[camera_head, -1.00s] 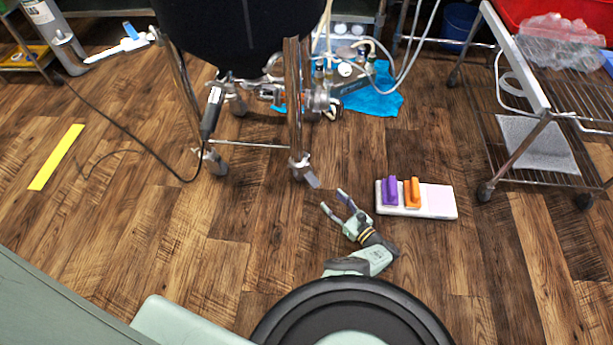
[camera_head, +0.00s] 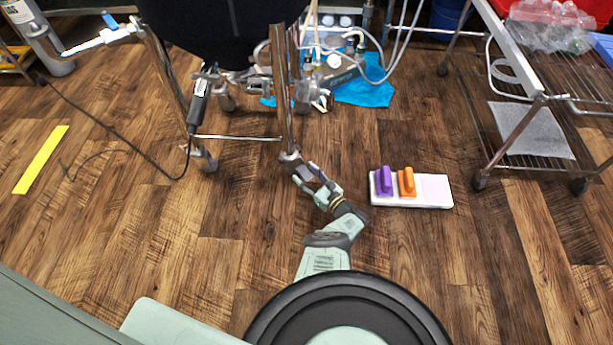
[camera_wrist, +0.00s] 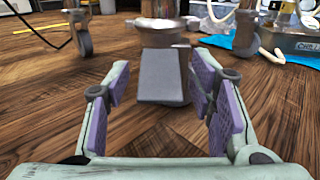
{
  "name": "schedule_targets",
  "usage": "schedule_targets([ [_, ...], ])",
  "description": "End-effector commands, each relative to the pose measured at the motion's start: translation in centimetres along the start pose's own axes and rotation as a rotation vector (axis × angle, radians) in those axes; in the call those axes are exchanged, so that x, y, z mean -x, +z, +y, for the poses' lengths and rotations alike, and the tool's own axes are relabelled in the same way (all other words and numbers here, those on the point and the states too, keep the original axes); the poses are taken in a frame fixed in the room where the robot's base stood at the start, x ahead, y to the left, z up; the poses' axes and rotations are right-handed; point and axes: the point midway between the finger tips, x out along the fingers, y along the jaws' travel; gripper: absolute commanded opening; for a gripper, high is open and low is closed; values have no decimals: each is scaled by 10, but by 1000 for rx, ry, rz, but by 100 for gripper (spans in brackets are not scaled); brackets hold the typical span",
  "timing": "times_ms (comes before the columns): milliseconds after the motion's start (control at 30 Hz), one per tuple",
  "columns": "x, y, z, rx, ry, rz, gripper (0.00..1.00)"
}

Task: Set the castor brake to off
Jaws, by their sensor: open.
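The vessel stand's front castor (camera_head: 290,158) sits on the wood floor at the foot of a metal leg. In the wrist view its flat grey brake pedal (camera_wrist: 163,76) juts toward me and slopes down. My gripper (camera_head: 305,175) is open and low over the floor, right at this castor. In the wrist view the pedal shows between the purple-padded fingers (camera_wrist: 160,88), with a gap on both sides. I cannot tell whether they touch it. The fingers partly hide the pedal in the head view, and I cannot tell its brake setting.
A white tray (camera_head: 430,190) with purple and orange blocks lies right of my gripper. A wire-shelf cart (camera_head: 540,160) stands farther right. A black cable (camera_head: 120,130) runs across the floor at left. Another castor (camera_head: 206,160) stands left. The floor in front is clear.

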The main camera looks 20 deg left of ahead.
Motion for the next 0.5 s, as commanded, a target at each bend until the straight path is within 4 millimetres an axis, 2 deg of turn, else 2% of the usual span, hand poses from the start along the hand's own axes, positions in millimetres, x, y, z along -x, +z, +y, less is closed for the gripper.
schedule_targets([
  [133,0,0,0,0,0,0,49],
  [500,0,0,0,0,0,0,25],
])
